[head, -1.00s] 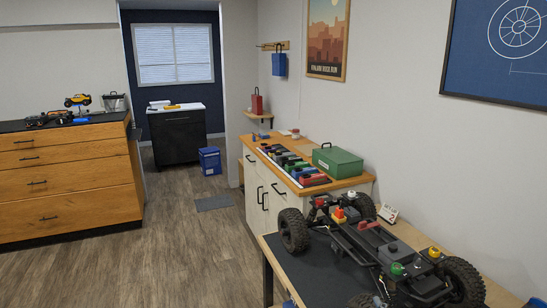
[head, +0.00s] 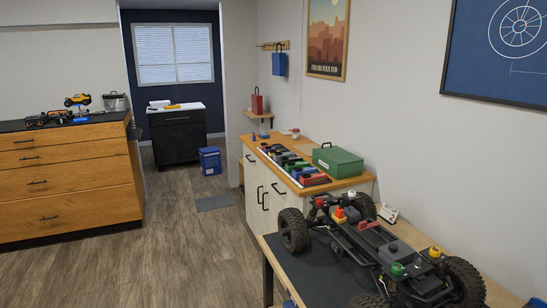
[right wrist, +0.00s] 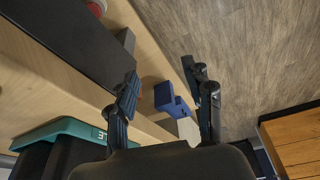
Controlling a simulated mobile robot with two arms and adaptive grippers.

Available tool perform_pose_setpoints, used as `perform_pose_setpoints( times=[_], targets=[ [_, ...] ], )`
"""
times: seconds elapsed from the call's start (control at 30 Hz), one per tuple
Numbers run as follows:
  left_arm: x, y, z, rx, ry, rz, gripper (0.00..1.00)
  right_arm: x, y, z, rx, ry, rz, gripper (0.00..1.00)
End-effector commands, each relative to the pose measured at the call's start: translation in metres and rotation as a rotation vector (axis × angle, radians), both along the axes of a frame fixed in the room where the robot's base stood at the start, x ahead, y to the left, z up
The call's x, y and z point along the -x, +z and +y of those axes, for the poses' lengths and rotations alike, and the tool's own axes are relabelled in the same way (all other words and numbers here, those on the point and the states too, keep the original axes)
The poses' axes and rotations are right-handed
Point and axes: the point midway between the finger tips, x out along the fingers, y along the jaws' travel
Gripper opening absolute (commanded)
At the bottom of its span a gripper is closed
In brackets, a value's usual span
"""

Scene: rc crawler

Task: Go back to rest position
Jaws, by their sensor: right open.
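My right gripper (right wrist: 163,98) shows in the right wrist view with its two dark fingers spread apart. Nothing is between the fingertips; the floor and a blue box (right wrist: 172,100) lie behind them. Neither of my grippers shows in the head view. The RC crawler chassis (head: 378,245) stands on the black mat (head: 320,262) of the workbench at the lower right of the head view.
A white cabinet (head: 255,190) holds a row of coloured packs and a green toolbox (head: 338,162). A wooden drawer unit (head: 70,185) stands at the left. A teal tray (right wrist: 55,135) lies at the lower left of the wrist view.

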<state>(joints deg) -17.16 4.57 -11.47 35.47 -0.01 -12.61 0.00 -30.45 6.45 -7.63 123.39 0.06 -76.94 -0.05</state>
Motion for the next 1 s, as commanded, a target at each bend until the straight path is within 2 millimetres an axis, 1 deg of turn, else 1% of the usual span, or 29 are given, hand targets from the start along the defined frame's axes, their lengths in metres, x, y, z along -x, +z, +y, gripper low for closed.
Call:
perform_pose_setpoints(
  times=[0.03,0.07,0.17,0.2,0.27,0.3,0.37,0.4,0.47,0.5,0.57,0.6,0.7,0.8,0.9,1.0],
  targets=[
    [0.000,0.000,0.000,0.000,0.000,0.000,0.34,0.001,-0.020,0.000,0.002,0.001,0.013,0.51],
    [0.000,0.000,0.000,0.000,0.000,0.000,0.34,0.001,-0.032,0.000,0.002,0.002,0.019,0.51],
    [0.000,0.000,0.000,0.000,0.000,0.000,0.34,0.005,-0.077,0.001,0.003,0.005,0.036,0.51],
    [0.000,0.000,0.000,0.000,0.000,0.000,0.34,0.009,-0.098,0.000,0.004,0.007,0.046,0.51],
    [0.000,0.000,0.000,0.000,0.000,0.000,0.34,0.017,-0.130,-0.001,0.005,0.009,0.060,0.51],
    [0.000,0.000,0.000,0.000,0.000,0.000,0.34,0.025,-0.151,-0.002,0.006,0.011,0.070,0.51],
    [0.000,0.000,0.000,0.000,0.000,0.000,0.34,0.038,-0.181,-0.004,0.008,0.014,0.083,0.51],
    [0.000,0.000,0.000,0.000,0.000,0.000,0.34,0.048,-0.200,-0.005,0.009,0.016,0.092,0.51],
    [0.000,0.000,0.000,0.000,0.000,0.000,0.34,0.066,-0.227,-0.008,0.011,0.019,0.106,0.51],
    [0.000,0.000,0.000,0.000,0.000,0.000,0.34,0.079,-0.244,-0.010,0.012,0.022,0.116,0.51],
    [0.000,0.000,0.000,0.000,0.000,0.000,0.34,0.100,-0.266,-0.013,0.014,0.025,0.130,0.51],
    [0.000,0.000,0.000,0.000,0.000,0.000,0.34,0.114,-0.279,-0.016,0.016,0.026,0.138,0.51],
    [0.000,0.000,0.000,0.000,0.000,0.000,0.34,0.147,-0.304,-0.022,0.018,0.031,0.155,0.51],
    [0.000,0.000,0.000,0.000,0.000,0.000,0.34,0.174,-0.318,-0.027,0.020,0.034,0.169,0.51],
    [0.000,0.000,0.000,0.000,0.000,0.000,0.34,0.190,-0.325,-0.031,0.022,0.037,0.175,0.51],
    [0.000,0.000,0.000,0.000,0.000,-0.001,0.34,0.198,-0.328,-0.032,0.022,0.038,0.177,0.51]
  ],
)
